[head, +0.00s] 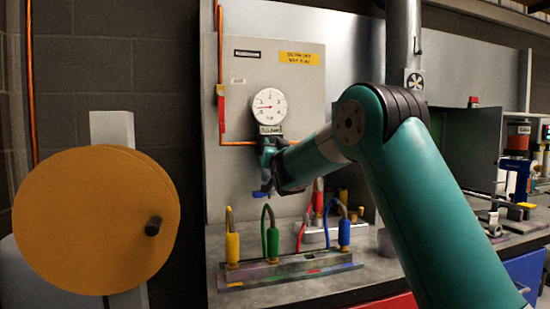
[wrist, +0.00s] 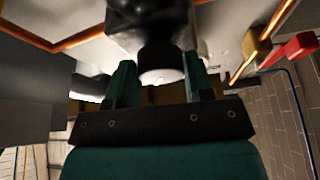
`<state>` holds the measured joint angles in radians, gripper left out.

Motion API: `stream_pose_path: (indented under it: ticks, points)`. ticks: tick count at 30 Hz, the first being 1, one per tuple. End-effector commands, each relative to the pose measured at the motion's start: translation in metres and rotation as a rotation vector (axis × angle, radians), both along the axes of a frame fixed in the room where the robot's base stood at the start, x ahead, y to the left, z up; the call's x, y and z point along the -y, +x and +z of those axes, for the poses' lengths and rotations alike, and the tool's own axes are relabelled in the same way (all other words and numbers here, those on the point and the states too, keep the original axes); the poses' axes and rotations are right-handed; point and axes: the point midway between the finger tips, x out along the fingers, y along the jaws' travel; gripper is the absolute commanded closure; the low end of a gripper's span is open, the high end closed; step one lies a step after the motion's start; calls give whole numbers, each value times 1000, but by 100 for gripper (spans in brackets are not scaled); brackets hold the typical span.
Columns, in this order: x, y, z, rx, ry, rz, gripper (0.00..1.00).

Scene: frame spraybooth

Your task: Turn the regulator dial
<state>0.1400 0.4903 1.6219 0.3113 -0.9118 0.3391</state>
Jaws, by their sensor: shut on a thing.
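The regulator dial (wrist: 158,60) is a dark round knob below a dark regulator body (wrist: 148,18) in the wrist view. My gripper (wrist: 160,82) has one green finger on each side of the knob and is shut on it. In the head view my gripper (head: 268,150) is just below the white pressure gauge (head: 269,106) on the grey panel. The gauge has a red needle pointing left. My gripper hides the knob in the head view.
Below my gripper, a rack (head: 290,274) on the bench holds yellow, green and blue handled tools with curved hoses. A copper pipe with a red valve handle (head: 221,110) runs left of the gauge. A large orange-brown disc (head: 95,220) stands at the left.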

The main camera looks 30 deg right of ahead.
Motion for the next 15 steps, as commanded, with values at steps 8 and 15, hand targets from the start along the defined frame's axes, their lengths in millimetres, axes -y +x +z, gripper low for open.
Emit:
stream_pose_path:
  ticks: [8,15]
  points:
    - [-4,0,-7,76,236,3,76]
    - [-5,1,-3,137,458,2,76]
